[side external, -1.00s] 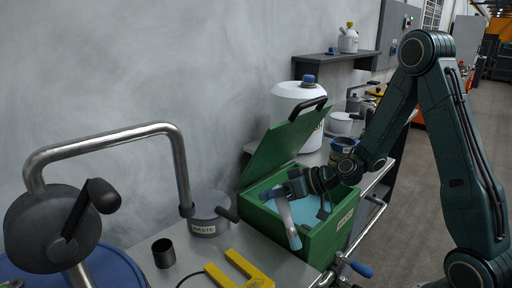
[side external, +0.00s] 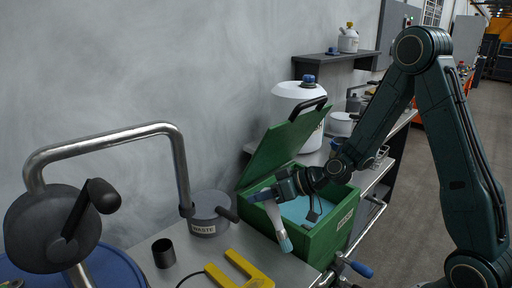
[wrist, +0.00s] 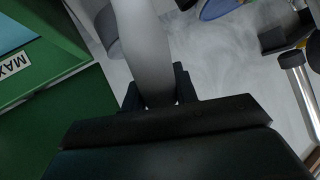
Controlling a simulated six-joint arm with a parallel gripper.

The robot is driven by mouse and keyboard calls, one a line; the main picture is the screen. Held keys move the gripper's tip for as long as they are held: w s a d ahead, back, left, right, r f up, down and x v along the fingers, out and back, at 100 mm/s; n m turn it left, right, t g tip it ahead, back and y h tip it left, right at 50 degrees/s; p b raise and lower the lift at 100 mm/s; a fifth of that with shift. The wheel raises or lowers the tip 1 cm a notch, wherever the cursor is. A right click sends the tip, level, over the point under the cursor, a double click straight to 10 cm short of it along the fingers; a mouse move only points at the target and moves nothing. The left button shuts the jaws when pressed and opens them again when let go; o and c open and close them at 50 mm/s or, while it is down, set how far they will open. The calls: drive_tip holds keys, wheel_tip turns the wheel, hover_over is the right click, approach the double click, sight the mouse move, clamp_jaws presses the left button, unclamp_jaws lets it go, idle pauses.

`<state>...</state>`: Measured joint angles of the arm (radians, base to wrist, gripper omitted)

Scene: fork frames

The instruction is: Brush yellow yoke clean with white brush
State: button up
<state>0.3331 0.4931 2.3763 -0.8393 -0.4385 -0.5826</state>
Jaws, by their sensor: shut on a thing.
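The yellow yoke (side external: 258,282) lies on the grey bench at the bottom of the side view, its fork arms pointing back left. My gripper (side external: 272,192) is shut on the white brush (side external: 274,226), above the near-left edge of the green box. The brush hangs tilted, with its pale blue tip down and to the right, just in front of the box and behind the yoke. It appears clear of the yoke. In the wrist view the brush's pale handle (wrist: 146,45) rises between my fingers; its tip is out of sight there.
The open green box (side external: 322,236) holds light blue liquid, its lid raised at the back. A grey waste pot (side external: 208,212) and a small black cup (side external: 163,253) stand left of it. A bent metal tube (side external: 110,135) rises at left. A cable runs beside the yoke.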

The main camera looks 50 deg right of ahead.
drive_tip(key=w+a+r, duration=0.1)
drive_tip(key=a+r, duration=0.2)
drive_tip(key=a, duration=0.3)
drive_tip(key=w+a+r, duration=0.1)
drive_tip(key=a+r, duration=0.3)
drive_tip(key=a, duration=0.3)
drive_tip(key=shift+w+n+h, duration=0.3)
drive_tip(key=shift+n, duration=0.1)
drive_tip(key=shift+f, duration=0.1)
drive_tip(key=shift+f, duration=2.35)
drive_tip(key=shift+r, duration=0.4)
drive_tip(key=shift+f, duration=0.15)
